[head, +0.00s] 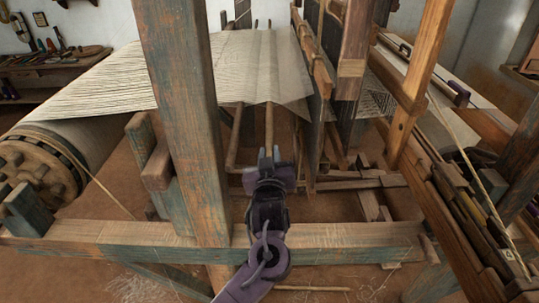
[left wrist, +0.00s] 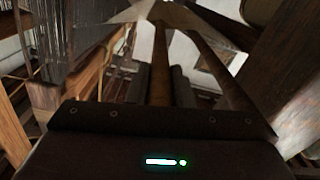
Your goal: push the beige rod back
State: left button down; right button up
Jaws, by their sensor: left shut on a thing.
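The beige rod (head: 269,126) runs under the sheet of warp threads in the head view, with its near end at my left gripper (head: 269,156). My left gripper is shut on this rod. In the left wrist view the rod (left wrist: 161,78) runs away from me between the two dark fingers, up towards the pale cloth. The wrist housing hides the rod's near end there. My right gripper is in neither view.
A second rod (head: 236,137) lies just left of the held one. A thick wooden post (head: 187,120) stands to the left, and a low crossbeam (head: 340,240) runs under my arm. The warp sheet (head: 215,68) hangs above, and hanging frames (head: 315,110) stand close on the right.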

pick_arm(q)
jog(key=a, duration=0.4)
jog(key=shift+a+p, duration=0.25)
jog(key=shift+p, duration=0.15)
jog(key=c, duration=1.3)
grip_release()
jog(key=shift+a, duration=0.2)
jog(key=shift+d, duration=0.1)
